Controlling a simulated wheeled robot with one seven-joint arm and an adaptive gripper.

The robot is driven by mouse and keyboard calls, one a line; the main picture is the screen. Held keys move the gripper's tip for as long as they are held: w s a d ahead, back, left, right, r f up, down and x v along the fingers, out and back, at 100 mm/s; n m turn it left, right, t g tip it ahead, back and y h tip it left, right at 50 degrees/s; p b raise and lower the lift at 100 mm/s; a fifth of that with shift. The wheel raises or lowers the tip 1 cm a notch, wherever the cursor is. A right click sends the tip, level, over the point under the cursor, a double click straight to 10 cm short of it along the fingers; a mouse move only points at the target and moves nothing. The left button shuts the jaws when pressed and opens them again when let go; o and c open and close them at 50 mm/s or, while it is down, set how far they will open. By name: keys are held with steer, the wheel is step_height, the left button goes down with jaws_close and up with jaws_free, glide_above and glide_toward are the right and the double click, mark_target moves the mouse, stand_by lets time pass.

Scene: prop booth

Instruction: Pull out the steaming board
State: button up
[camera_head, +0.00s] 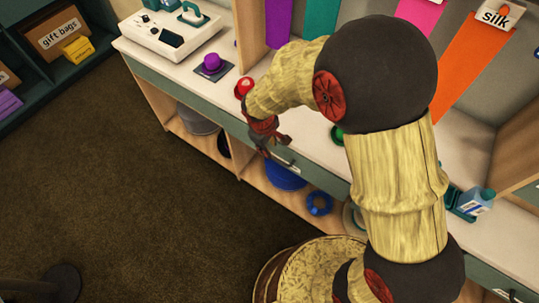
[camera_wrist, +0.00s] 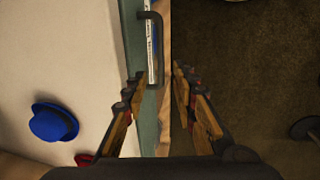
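The steaming board's front appears to be the green strip under the white counter edge, with a dark bar handle (camera_wrist: 160,40) and a white label (camera_wrist: 149,52) on it. In the head view the label and handle (camera_head: 287,163) show just below my gripper (camera_head: 272,145). In the wrist view my gripper (camera_wrist: 159,76) is open, its fingers apart and empty. The near end of the handle lies between the fingertips, not clasped. I cannot tell if a fingertip touches it. The board's slab is not visible, so the front looks flush with the counter.
A blue hat (camera_wrist: 52,122) stands on the counter. A red item (camera_head: 243,87), a purple knob (camera_head: 212,63) and a white steamer-like box (camera_head: 170,36) are on the counter. Blue items (camera_head: 285,174) sit on the shelf below.

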steer(key=f+b, duration=0.1)
steer(key=f, duration=0.3)
steer(key=w+f+b, duration=0.1)
steer(key=f, duration=0.2)
steer(key=shift+d+b, duration=0.35)
steer(key=shift+d, duration=0.05)
steer(key=shift+c, duration=1.1)
jaws_close()
